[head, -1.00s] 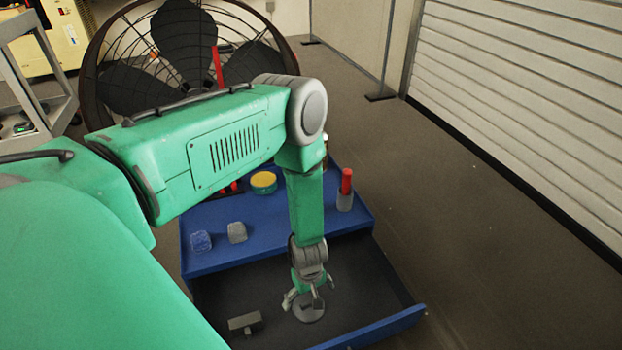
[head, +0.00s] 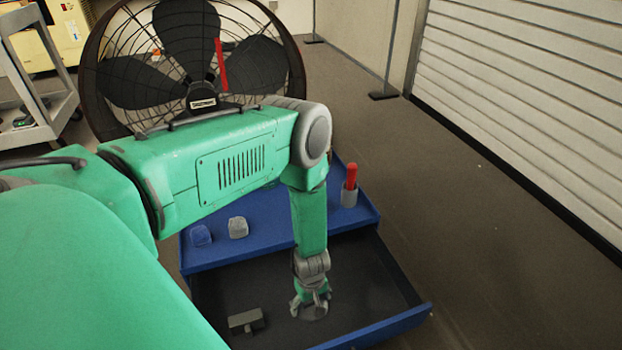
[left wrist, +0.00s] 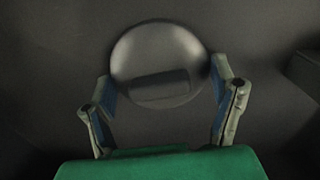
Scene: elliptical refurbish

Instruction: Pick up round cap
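The round cap (head: 315,311) is a dark grey disc lying in the open drawer, partly hidden by my left gripper in the head view. In the left wrist view the round cap (left wrist: 157,58) has a raised bar across its face. My left gripper (head: 311,303) points down over it. In the left wrist view the left gripper's fingers (left wrist: 164,92) are spread on either side of the cap's near part, with a gap visible on the left; on the right the finger is close to the rim, and I cannot tell whether it touches. My right gripper is not in view.
The open drawer (head: 388,290) has a blue front edge on the right. A grey block-like part (head: 246,320) lies left of the cap. On the blue cart top (head: 262,240) are a blue block (head: 201,235), a grey block (head: 238,227) and a red-topped holder (head: 349,190). A large fan stands behind.

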